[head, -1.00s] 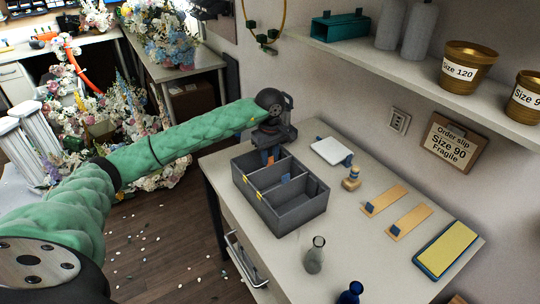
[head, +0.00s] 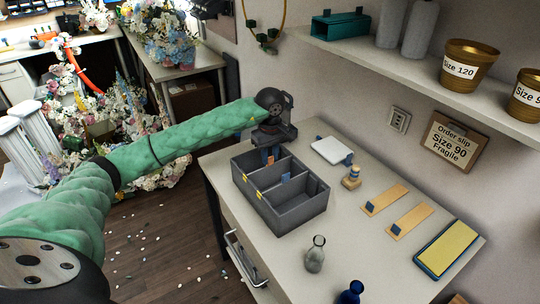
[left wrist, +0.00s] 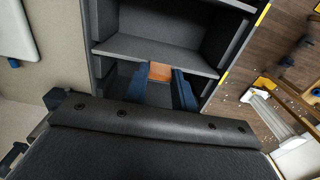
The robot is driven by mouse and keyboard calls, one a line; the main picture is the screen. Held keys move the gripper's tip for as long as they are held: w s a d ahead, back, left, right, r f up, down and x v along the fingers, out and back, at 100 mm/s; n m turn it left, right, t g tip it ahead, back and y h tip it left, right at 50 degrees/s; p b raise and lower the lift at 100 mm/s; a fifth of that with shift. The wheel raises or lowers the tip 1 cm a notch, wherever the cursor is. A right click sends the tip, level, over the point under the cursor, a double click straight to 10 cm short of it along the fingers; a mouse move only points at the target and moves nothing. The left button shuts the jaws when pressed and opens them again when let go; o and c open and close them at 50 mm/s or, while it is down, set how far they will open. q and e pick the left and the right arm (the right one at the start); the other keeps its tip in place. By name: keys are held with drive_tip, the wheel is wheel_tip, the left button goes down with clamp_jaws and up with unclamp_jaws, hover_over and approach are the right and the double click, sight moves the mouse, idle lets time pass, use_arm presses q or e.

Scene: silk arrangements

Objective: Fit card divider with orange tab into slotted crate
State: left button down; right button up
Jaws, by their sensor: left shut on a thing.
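The dark grey slotted crate (head: 292,219) stands on the near-left part of the worktop. Grey partitions split it into compartments, and one carries a blue tab (head: 286,177). Yellow marks show on its left rim. My left gripper (head: 268,155) is at the crate's far end, pointing down. It is shut on the divider with the orange tab (head: 271,160). In the left wrist view the orange tab (left wrist: 160,71) sits between the blue fingers, beside a grey partition (left wrist: 155,52). The divider's card is mostly hidden, so I cannot tell how deep it sits. My right gripper is not in view.
Wooden strips (head: 384,199) and a yellow pad (head: 449,249) lie further right. A glass bottle (head: 315,255) and a blue bottle (head: 351,292) stand in front. A shelf (head: 400,80) overhangs the back.

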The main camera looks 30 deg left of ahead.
use_arm(q)
drive_tip(key=shift+f+b, duration=0.1)
drive_tip(key=shift+b, duration=0.25)
idle(0.4)
idle(0.8)
drive_tip(key=c, duration=1.1)
unclamp_jaws()
drive_tip(key=shift+r, duration=3)
